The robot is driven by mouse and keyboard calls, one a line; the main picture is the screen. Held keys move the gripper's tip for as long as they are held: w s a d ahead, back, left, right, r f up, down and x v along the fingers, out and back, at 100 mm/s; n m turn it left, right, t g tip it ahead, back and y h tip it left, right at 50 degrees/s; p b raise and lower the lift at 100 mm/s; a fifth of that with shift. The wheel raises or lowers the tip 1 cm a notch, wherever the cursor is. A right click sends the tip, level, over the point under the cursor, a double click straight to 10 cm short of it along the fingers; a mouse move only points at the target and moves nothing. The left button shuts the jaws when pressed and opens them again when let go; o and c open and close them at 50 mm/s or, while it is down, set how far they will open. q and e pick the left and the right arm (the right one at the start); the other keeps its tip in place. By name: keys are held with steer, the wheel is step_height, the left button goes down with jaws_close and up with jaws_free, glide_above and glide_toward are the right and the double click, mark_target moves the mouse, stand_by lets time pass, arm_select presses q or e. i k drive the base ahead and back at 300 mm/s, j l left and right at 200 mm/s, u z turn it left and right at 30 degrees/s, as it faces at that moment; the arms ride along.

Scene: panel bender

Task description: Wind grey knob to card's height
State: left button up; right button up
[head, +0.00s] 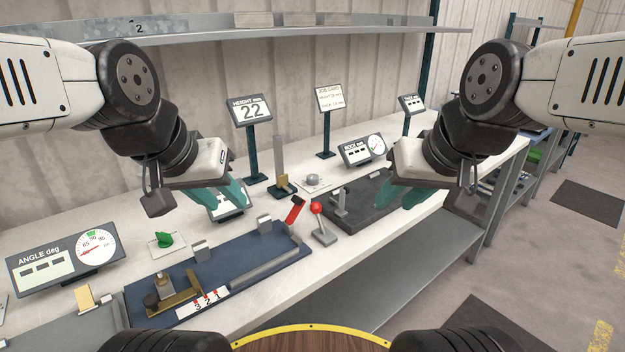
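The grey knob (313,179) stands on a small light plate at the middle of the bench. The HEIGHT mm display (251,110) reads 22. The job card (329,98) stands on a post at the back; it has a height line and a thickness line, too small to read surely. My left gripper (226,197) hangs left of the knob, with its teal fingers apart and nothing between them. My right gripper (440,186) hangs to the right of the knob, apart from it; its teal fingers look spread and empty, partly hidden by its own body.
A green knob (164,240) and an ANGLE display (66,262) are at left. A blue bending fixture (230,262) and a red-ball lever (318,212) lie in front of the grey knob. A BODY gauge (362,151) stands to its right. A shelf (270,36) runs above.

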mark_target(311, 178)
steer(key=i+l+u, duration=0.15)
steer(key=l+u, duration=0.3)
steer(key=i+l+u, duration=0.1)
steer(key=l+u, duration=0.15)
steer(key=u, duration=0.2)
steer(key=l+u, duration=0.45)
